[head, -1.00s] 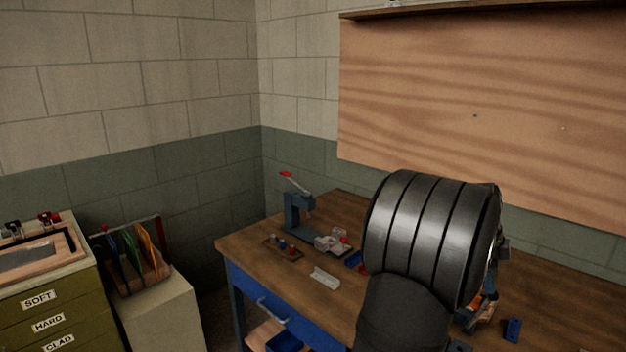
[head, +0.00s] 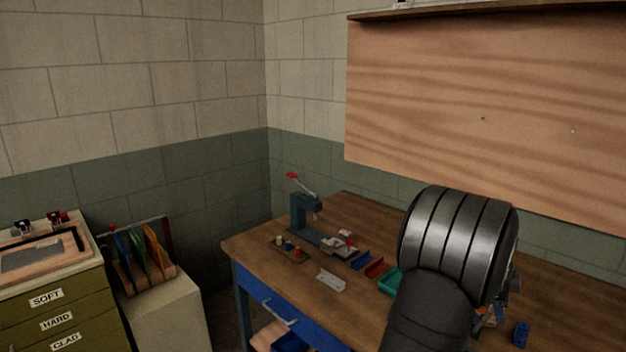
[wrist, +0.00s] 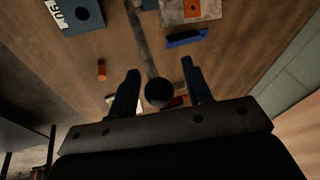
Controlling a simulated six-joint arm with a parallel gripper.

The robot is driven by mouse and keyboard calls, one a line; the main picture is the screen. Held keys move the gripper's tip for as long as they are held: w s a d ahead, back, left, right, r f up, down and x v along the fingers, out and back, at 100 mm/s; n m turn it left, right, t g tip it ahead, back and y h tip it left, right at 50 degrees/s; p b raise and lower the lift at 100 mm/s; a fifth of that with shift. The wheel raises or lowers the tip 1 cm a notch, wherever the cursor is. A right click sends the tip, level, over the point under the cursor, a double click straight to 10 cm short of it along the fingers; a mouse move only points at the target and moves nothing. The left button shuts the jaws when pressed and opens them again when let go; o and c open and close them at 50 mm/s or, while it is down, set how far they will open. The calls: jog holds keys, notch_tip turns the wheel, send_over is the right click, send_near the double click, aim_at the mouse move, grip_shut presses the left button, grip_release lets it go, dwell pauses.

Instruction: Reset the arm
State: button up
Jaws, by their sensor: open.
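My gripper (wrist: 158,84) shows in the wrist view with its two dark fingers apart and nothing held between them. It is above the wooden workbench (wrist: 115,60). A dark round knob (wrist: 159,92) on a grey bar appears between the fingers, below or beyond them; I cannot tell how far. In the head view my dark arm stands over the right part of the workbench (head: 255,236) and hides my gripper and part of the bench top.
A blue lever press (head: 304,215) stands at the bench's back left. Blue, red (head: 374,267) and teal (head: 389,283) bins lie left of my arm. A blue block (head: 520,333) lies to its right. Labelled drawers (head: 50,320) and a rack of coloured sheets (head: 142,255) stand far left.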

jog(key=v, duration=1.8)
jog(key=x, duration=1.7)
jog(key=shift+f, duration=0.15)
jog(key=shift+s+d+f+t+y, duration=1.1)
jog(key=shift+s+d+f, duration=0.9)
jog(key=shift+d+f, duration=0.2)
jog(key=v, duration=1.4)
jog(key=shift+r, duration=0.35)
jog(key=shift+w, duration=0.15)
jog(key=shift+c, duration=0.3)
jog(key=w+a+r+m+g+y, duration=0.1)
jog(key=w+r+m+g+y, duration=0.3)
jog(key=w, duration=0.4)
jog(key=shift+t+h, duration=0.3)
jog(key=shift+h, duration=0.3)
jog(key=f, duration=0.5)
jog(key=a+f, duration=0.1)
jog(key=f, duration=1)
jog(key=shift+s+a+f, duration=0.15)
jog(key=shift+s+f, duration=0.1)
jog(key=shift+f, duration=0.05)
